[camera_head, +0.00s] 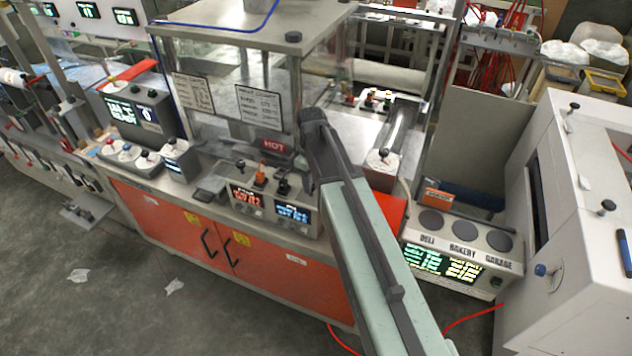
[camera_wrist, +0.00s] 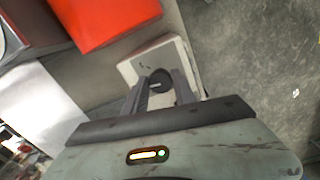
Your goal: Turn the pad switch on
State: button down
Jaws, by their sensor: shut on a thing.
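In the wrist view, my gripper (camera_wrist: 160,88) has its two grey fingers on either side of a dark round knob (camera_wrist: 160,76) with a pale line across it. The knob stands on a small off-white box (camera_wrist: 138,66). The fingers are shut on this knob, which I take to be the pad switch; no readable label confirms it. In the head view, the dark end of my arm is beside the orange-fronted machine (camera_head: 160,216), and my fingertips and the held knob are hidden.
A control box with two lit displays (camera_head: 247,200) stands left of my arm, below a red HOT sign (camera_head: 275,146). A unit with three round dark pads (camera_head: 463,225) stands to the right, beside a large white cabinet (camera_head: 590,190).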

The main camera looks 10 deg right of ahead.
jog(key=m, duration=0.7)
jog(key=shift+w+a, duration=0.1)
jog(key=shift+a, duration=0.1)
dwell(0.4)
jog(key=c, duration=1)
grip_release()
notch_tip(320, 180, up, 8)
jog(key=p, duration=0.8)
jog(key=shift+f, duration=0.1)
